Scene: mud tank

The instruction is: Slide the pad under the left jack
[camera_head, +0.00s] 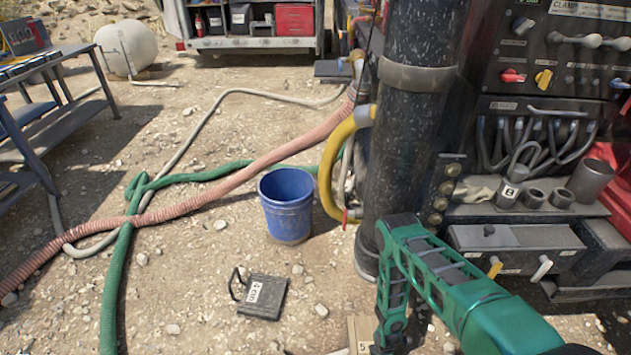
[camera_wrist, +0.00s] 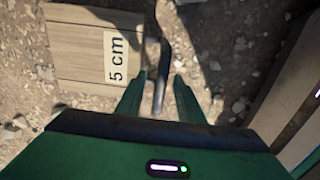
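A wooden pad (camera_wrist: 75,45) marked "5 cm" lies on the ground in the wrist view. A dark handle (camera_wrist: 161,88) runs along its right side. My gripper (camera_wrist: 158,84) is open, with its two green fingers apart on either side of this handle. In the head view the wooden pad (camera_head: 361,332) shows only in part at the bottom edge, beside my gripper. A thick, speckled black column (camera_head: 408,130) stands upright behind my arm. It may be the left jack; my arm hides part of its lower end.
A black pad (camera_head: 262,297) with a handle and white label lies to the left. A blue bucket (camera_head: 287,205) stands left of the column. A pink hose (camera_head: 190,210) and green hose (camera_head: 118,265) cross the gravel. A control panel (camera_head: 560,60) stands at right.

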